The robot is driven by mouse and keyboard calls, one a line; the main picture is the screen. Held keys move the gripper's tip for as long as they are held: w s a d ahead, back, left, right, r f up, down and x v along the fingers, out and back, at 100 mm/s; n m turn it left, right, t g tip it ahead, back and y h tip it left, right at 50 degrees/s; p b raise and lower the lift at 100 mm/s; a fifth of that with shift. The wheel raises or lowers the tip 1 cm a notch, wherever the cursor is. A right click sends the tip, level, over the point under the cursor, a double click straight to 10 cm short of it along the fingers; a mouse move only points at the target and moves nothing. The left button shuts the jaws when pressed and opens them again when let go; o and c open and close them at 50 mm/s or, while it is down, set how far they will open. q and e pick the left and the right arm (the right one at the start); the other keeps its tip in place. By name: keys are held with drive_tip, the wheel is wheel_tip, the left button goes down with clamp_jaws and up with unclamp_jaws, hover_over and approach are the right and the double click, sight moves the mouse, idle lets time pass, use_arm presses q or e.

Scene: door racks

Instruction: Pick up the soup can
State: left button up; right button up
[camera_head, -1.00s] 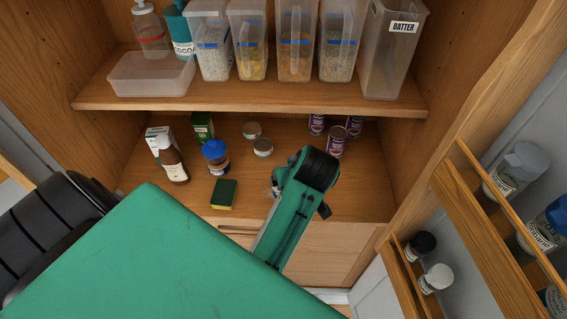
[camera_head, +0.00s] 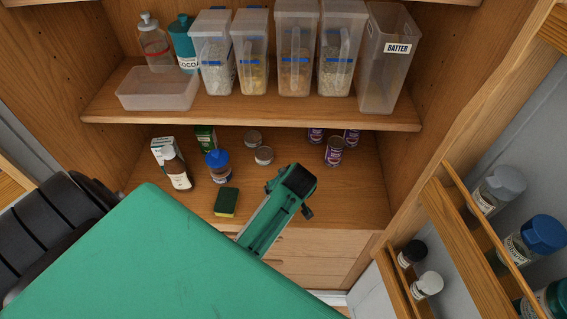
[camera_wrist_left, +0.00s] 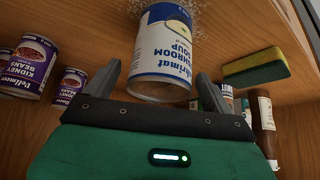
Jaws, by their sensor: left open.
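The soup can (camera_wrist_left: 164,52), white and blue with a mushroom soup label, shows upside down in the left wrist view. It is between the two fingers of my left gripper (camera_wrist_left: 158,84), which are apart, one on each side of its near end. I cannot tell whether either finger touches it. In the head view my left arm's green wrist (camera_head: 275,208) reaches over the lower shelf, and the soup can and fingertips are hidden there. My right gripper is not in view.
Kidney bean cans (camera_head: 334,151) stand to the right on the lower shelf (camera_head: 350,200). A sponge (camera_head: 226,201), a blue-lidded jar (camera_head: 217,165) and a brown bottle (camera_head: 177,170) are to the left. The upper shelf (camera_head: 250,108) overhangs. A door rack (camera_head: 470,255) is at right.

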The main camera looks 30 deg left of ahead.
use_arm(q)
drive_tip(key=shift+x, duration=0.9)
drive_tip(key=c, duration=1.3)
drive_tip(key=shift+r, duration=0.1)
